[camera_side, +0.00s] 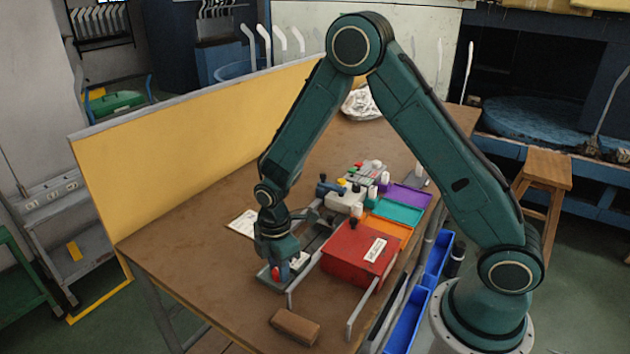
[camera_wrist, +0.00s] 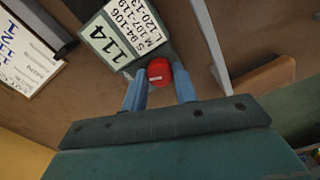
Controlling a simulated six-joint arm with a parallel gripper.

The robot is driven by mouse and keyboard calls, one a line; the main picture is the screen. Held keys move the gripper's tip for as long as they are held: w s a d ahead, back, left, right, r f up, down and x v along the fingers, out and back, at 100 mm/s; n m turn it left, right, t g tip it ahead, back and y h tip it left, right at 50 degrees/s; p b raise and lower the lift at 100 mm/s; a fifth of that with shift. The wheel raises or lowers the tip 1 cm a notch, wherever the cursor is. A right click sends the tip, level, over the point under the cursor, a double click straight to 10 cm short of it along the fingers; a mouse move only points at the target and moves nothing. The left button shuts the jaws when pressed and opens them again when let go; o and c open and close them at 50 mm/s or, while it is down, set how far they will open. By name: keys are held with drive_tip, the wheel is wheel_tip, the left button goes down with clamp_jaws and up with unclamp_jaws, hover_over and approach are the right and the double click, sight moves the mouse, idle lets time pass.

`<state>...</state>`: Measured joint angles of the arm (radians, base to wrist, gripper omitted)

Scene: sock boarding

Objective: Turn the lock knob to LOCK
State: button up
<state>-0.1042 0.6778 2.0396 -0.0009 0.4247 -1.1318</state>
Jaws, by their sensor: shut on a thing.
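A red knob (camera_wrist: 159,72) with a small pale mark on its top shows in the wrist view. My gripper (camera_wrist: 160,80) has its two blue fingers on either side of the knob, shut on it. In the side view my gripper (camera_side: 280,268) points down at the near left part of the table, and a bit of the red knob (camera_side: 275,273) shows by the fingers. A pale size plate (camera_wrist: 116,38) reading 114 and other numbers lies just beside the knob. I cannot read a LOCK mark or tell the knob's setting.
A red box (camera_side: 350,252) with a label stands right of my gripper, near thin metal rails (camera_wrist: 208,40). A brown block (camera_side: 295,326) lies toward the table's front. Coloured trays (camera_side: 398,214) are farther back. A white sheet (camera_side: 242,224) lies behind on the left; the table's left part is clear.

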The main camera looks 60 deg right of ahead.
drive_tip(key=shift+m, duration=2.6)
drive_tip(key=o, duration=0.9)
drive_tip(key=shift+o, duration=0.3)
drive_tip(key=shift+d, duration=0.1)
drive_tip(key=shift+w+n, duration=0.15)
drive_tip(key=shift+n, duration=0.15)
